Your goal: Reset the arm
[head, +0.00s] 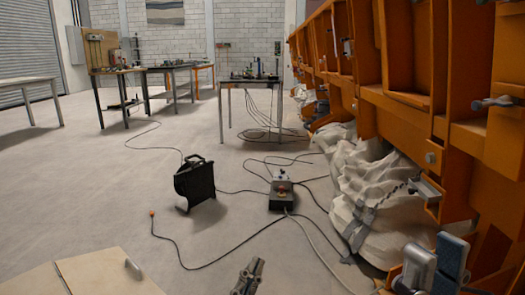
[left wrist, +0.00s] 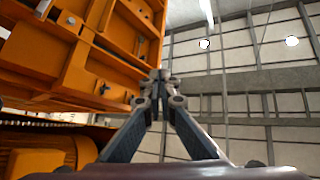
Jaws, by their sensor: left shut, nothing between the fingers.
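My left gripper (head: 248,275) shows at the bottom edge of the head view, a little left of the middle. Its dark fingers point up and away over the grey floor. In the left wrist view the two fingers (left wrist: 160,88) slant inward and meet at their tips. The gripper is shut and empty, and touches nothing that I can see. The arm behind it is below the frame.
The orange sandbed frame (head: 405,115) fills the right side, with grey-blue fittings (head: 452,257) low down. Pale bags (head: 358,190) lie under it. A control box (head: 281,200), a black case (head: 195,183) and cables are on the floor. A pale board (head: 110,277) is lower left.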

